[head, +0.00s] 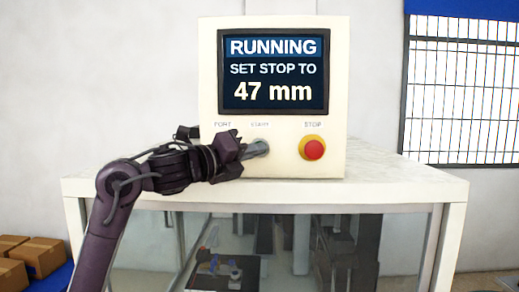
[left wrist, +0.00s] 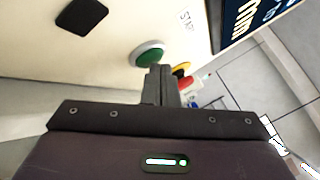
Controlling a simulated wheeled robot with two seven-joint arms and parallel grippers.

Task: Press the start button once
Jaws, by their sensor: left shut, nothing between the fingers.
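The green start button (left wrist: 149,52) shows in the left wrist view, with a pale ring around it, on the cream face of the control box (head: 209,75). In the head view my left gripper (head: 257,148) covers the spot under the "START" label, so the button is hidden there. My left gripper is shut and empty. In the left wrist view its fingertips (left wrist: 160,70) overlap the button's lower edge; I cannot tell whether they touch it. The screen (head: 273,70) reads "RUNNING, SET STOP TO 47 mm". My right gripper is not in view.
The red stop button (head: 314,149) on its yellow base sits right of my gripper. A black rectangle (left wrist: 82,16) is on the box face. The box stands on a white-topped cabinet (head: 400,180) with glass below. Cardboard boxes (head: 38,257) lie at the lower left.

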